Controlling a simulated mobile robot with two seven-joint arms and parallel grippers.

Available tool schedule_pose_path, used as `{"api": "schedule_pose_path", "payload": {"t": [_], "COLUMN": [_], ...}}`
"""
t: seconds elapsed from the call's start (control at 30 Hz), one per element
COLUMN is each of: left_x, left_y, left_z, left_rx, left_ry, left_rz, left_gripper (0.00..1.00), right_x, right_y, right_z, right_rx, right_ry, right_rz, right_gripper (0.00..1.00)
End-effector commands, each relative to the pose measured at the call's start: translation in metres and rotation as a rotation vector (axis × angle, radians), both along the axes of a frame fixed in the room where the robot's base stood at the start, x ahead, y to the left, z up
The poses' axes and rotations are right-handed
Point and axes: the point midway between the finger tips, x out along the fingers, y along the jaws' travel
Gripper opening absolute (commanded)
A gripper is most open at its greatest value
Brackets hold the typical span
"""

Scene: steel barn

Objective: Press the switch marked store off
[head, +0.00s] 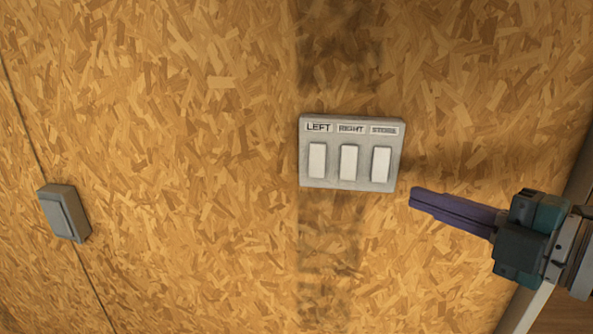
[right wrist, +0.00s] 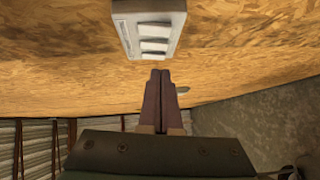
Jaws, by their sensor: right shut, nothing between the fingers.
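A light grey switch plate (head: 350,184) is fixed to the chipboard wall, with three white rockers labelled LEFT, RIGHT and STORE. The store switch (head: 381,163) is the rightmost rocker. The plate (right wrist: 125,32) also shows at the top of the right wrist view, its labels too small to read there. My right gripper (head: 413,198) is shut and empty, its purple fingers pointing left, just right of and below the plate's lower right corner. In the right wrist view the shut fingertips (right wrist: 160,72) are below the plate in the picture, apart from it. My left gripper is not in view.
A separate grey switch box (head: 63,213) sits on the chipboard wall (head: 180,120) at the left, with a thin dark line running above and below it. The wall around the plate is flat and clear. A pale vertical edge (head: 525,310) stands at the lower right.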

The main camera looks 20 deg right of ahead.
Motion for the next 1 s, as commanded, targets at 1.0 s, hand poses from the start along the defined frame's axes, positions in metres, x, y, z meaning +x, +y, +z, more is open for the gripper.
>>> {"api": "schedule_pose_path", "payload": {"t": [1.0], "left_x": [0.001], "left_y": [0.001], "left_z": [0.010], "left_rx": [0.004], "left_ry": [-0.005], "left_rz": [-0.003], "left_gripper": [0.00], "right_x": [0.079], "right_y": [-0.009], "right_z": [-0.012], "right_rx": [0.001], "right_ry": [0.002], "right_rz": [0.000], "right_gripper": [0.00]}}
